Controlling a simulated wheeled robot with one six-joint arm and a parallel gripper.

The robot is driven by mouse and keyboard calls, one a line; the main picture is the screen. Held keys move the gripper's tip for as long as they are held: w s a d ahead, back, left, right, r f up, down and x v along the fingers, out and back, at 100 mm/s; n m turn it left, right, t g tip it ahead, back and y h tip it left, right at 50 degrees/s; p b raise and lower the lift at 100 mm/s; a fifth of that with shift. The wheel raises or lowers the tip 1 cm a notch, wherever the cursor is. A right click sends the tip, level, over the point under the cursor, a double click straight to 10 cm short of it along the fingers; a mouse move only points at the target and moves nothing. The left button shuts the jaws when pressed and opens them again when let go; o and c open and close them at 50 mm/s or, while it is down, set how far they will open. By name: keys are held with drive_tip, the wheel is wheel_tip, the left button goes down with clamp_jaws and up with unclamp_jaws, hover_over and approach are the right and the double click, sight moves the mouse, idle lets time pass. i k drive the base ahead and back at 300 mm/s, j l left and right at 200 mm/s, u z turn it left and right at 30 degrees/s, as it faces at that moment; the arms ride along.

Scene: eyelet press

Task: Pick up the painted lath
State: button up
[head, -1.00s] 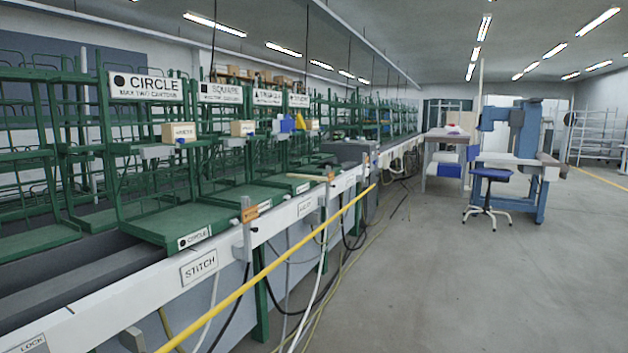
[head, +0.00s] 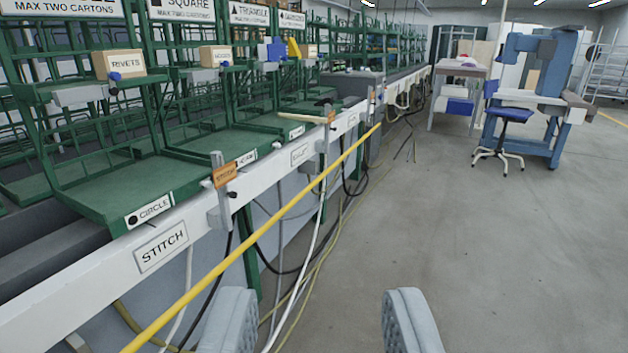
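My gripper (head: 316,296) shows at the bottom of the head view as two grey ribbed fingers, wide apart with nothing between them. A thin pale stick (head: 299,117), possibly the painted lath, lies at the front of a green shelf beyond the rail, well ahead of my gripper. It is too small in view to tell any paint on it. Its right end is close to an orange tag (head: 331,117).
A long yellow bar (head: 262,250) runs along the white rail (head: 205,215) labelled STITCH. Green racks (head: 115,183) hold small boxes such as RIVETS (head: 118,63). Cables hang below. The floor at right is clear up to a blue stool (head: 503,118).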

sight(285, 116)
drive_tip(key=i, duration=1.3)
drive_tip(key=i+j+z, duration=0.1)
drive_tip(key=i, duration=1.25)
drive_tip(key=i+j, duration=0.15)
drive_tip(key=i, duration=1.15)
